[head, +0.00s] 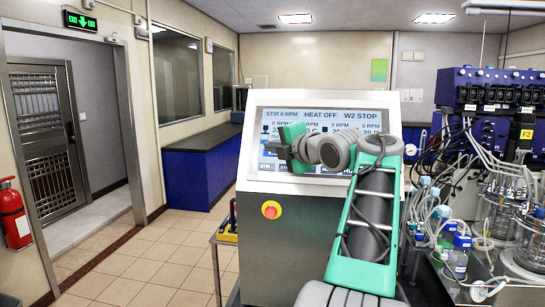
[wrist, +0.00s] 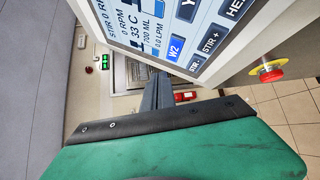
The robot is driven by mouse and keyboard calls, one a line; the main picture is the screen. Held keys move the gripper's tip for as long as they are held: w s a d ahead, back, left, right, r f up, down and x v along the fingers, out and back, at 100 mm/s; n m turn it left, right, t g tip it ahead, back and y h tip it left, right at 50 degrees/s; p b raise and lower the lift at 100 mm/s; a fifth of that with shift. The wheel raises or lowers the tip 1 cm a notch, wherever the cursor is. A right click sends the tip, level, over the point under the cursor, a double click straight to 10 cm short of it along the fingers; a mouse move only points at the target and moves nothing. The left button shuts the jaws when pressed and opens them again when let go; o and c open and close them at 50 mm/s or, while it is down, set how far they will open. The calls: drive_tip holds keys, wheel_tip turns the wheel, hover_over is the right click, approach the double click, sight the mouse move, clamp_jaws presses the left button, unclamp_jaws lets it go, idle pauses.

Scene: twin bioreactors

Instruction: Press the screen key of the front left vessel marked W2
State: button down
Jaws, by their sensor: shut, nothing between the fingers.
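The control screen (head: 335,118) is on a pale console in the head view, partly hidden by my arm. Its top line reads STIR 0 RPM, HEAT OFF, W2 STOP. In the wrist view the screen appears turned sideways, with a blue key marked W2 (wrist: 175,49). The dark STIR - key (wrist: 195,65) and STIR + key (wrist: 211,40) are beside it. My gripper (head: 272,149) is in front of the screen's lower left part. Its shut, empty dark fingers also show in the wrist view (wrist: 157,80), close to the W2 key. I cannot tell whether they touch the screen.
A red emergency button (head: 271,210) on a yellow base is on the console below the screen. Glass vessels (head: 503,195) with tubing and bottles crowd the bench at right. The tiled floor further left is clear.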

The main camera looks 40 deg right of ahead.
drive_tip(key=shift+s+a+r, duration=0.6)
drive_tip(key=shift+s+a, duration=0.05)
drive_tip(key=shift+a, duration=0.2)
drive_tip(key=w+a+f+m+g+y, duration=0.3)
drive_tip(key=a+f+m+g, duration=0.55)
drive_tip(key=a+f, duration=1.4)
drive_tip(key=s+a+f+m+g, duration=0.2)
drive_tip(key=s+a+f+m, duration=0.3)
drive_tip(key=s+f, duration=0.4)
drive_tip(key=s+a+f+m+g, duration=0.2)
drive_tip(key=s+a+f+m, duration=0.2)
drive_tip(key=s+a+f, duration=0.3)
wheel_tip(320, 180, down, 5)
drive_tip(key=s, duration=0.2)
drive_tip(key=shift+s+a+r+m, duration=0.15)
drive_tip(key=shift+s+a+m, duration=0.2)
drive_tip(key=shift+a, duration=0.05)
